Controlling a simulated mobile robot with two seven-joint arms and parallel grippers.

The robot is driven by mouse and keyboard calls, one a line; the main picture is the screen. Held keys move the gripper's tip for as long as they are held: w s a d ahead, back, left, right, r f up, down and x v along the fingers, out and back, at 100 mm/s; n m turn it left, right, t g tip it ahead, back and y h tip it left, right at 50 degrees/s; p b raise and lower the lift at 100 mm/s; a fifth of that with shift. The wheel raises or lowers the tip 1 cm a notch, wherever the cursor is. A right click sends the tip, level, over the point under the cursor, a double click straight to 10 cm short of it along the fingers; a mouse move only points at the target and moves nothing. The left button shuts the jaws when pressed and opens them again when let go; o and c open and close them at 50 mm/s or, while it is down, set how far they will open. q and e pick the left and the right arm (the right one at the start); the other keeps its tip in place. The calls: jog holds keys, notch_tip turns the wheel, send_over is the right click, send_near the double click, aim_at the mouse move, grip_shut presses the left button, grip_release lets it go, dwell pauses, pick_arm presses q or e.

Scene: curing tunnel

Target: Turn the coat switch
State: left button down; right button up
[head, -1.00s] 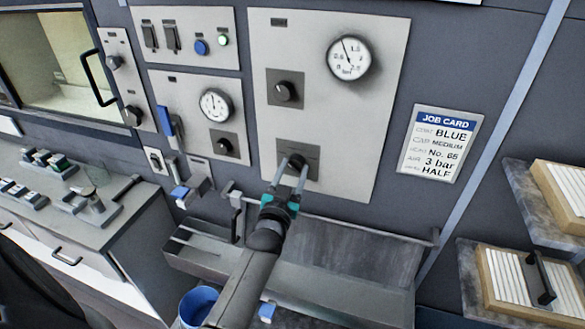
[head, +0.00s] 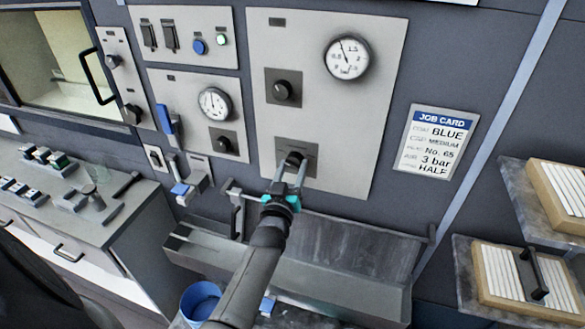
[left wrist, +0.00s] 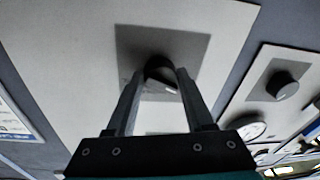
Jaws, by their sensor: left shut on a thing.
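The coat switch appears to be the dark lower knob (head: 293,158) on a grey square plate, low on the large pale panel (head: 375,110). My left gripper (head: 290,172) reaches up to it from below in the head view, fingers shut on the knob. In the left wrist view, the two fingers (left wrist: 160,95) stand on either side of the black knob (left wrist: 158,68), which has a pale mark on its face. The fingers partly hide the knob, and its setting cannot be read. My right gripper is in neither current view.
Above the held knob are another dark knob (head: 283,90) and a round gauge (head: 347,57). A job card (head: 437,141) hangs to the right. Below the panel is a metal trough (head: 340,285), with a blue cup (head: 200,300) near my left arm. Racks with slatted trays (head: 510,285) stand at right.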

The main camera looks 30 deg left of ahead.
pick_arm(q)
jog(key=shift+c, duration=1.4)
grip_release()
jog(key=shift+s, duration=0.1)
jog(key=b+v, duration=0.1)
jog(key=v, duration=1.4)
jog(key=shift+d, duration=0.15)
